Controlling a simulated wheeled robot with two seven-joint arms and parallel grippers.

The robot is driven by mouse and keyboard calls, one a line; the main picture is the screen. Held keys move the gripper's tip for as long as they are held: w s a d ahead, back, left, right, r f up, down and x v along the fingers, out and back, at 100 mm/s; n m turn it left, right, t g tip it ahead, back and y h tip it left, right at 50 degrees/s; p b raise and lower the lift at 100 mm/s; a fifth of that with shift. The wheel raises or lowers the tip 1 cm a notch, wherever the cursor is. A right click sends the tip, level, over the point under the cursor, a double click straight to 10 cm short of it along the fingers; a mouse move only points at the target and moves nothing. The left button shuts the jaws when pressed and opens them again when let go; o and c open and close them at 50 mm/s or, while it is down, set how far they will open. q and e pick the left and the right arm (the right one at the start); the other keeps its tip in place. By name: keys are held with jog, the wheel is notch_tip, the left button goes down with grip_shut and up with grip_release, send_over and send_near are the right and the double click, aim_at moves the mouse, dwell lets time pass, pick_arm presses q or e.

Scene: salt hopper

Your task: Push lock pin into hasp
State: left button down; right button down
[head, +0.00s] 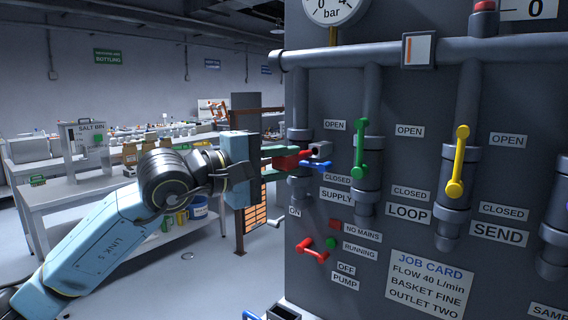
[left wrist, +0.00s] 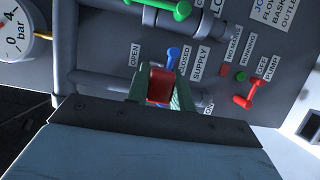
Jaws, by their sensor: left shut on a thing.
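My left gripper (head: 291,160) reaches in from the left beside the panel, its green fingers shut on a red lock pin (head: 287,162). In the left wrist view the red pin (left wrist: 160,86) sits between the green fingers. A small grey block with a dark opening (head: 320,149), apparently the hasp, is just right of the fingertips, above the blue supply handle (head: 318,165). The blue handle (left wrist: 172,57) lies just beyond the pin in the left wrist view. I cannot tell whether the pin's tip touches the hasp. My right gripper is not in view.
The green loop handle (head: 361,150) and yellow send handle (head: 458,160) stand upright on their pipes right of the hasp. A red pump handle (head: 312,250) is lower on the panel. A bench with a salt bin (head: 84,137) stands at left. Floor is open between bench and panel.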

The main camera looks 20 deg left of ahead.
aim_at(296, 158)
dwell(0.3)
pick_arm(q)
jog(key=shift+b, duration=0.35)
jog(key=shift+w+d, duration=0.25)
jog(key=shift+w, duration=0.4)
jog(key=shift+w+d, duration=0.2)
jog(key=shift+w, duration=0.35)
jog(key=shift+w+d, duration=0.15)
jog(key=shift+w, duration=0.35)
dwell(0.4)
jog(key=c, duration=0.7)
grip_release()
jog(key=shift+o, duration=0.2)
